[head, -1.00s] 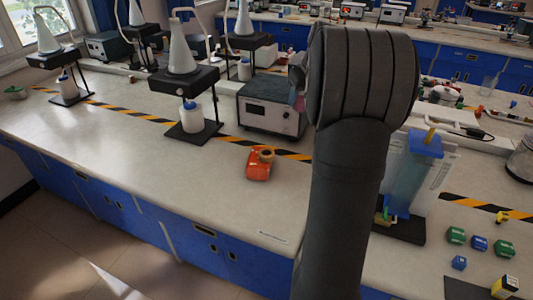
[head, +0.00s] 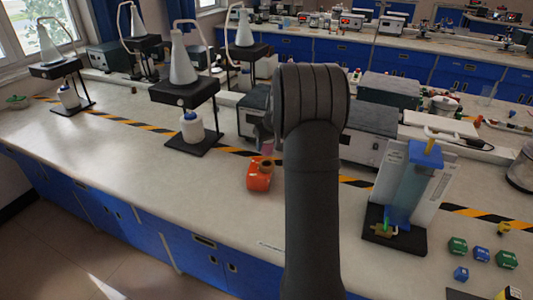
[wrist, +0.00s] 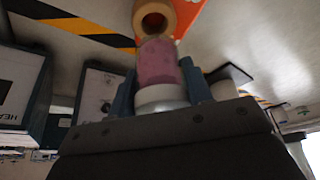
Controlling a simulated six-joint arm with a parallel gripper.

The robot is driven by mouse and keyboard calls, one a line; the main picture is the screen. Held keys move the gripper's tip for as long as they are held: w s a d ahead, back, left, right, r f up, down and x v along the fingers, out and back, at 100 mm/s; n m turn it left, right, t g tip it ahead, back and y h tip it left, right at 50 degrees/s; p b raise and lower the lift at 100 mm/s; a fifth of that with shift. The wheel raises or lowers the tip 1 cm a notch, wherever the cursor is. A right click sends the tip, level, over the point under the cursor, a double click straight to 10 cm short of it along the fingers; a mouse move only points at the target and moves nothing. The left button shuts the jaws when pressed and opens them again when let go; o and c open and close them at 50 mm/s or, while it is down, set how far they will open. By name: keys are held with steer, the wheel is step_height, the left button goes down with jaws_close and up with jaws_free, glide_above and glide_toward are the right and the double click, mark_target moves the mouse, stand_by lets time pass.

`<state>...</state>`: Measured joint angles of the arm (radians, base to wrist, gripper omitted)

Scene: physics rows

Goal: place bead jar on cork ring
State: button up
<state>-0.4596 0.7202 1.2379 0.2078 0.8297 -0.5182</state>
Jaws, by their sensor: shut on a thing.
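My gripper (wrist: 160,92) is shut on the bead jar (wrist: 158,62), which is pink with a white end between the fingers. In the head view the jar (head: 267,148) shows as a small pink patch left of my arm, which hides most of my gripper. The tan cork ring (wrist: 155,17) with a dark hole lies just beyond the jar's free end in the wrist view. In the head view the ring (head: 267,163) shows just below the jar, against an orange object. I cannot tell whether jar and ring touch.
The orange object (head: 258,177) lies on the bench right by the ring. Grey instrument boxes (head: 370,135) stand behind my arm. A stand with a flask (head: 184,88) is to the left, and a blue apparatus (head: 410,185) is to the right. The bench front-left is clear.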

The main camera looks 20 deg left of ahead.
mark_target(267, 152)
steer(key=shift+a+f, duration=0.2)
steer(key=shift+f, duration=1.85)
steer(key=shift+f, duration=0.15)
steer(key=o, duration=1)
steer(key=shift+o, duration=0.2)
steer(key=shift+r, duration=0.25)
steer(key=v, duration=1.2)
steer(key=shift+w+a+f, duration=0.1)
steer(key=shift+f, duration=0.05)
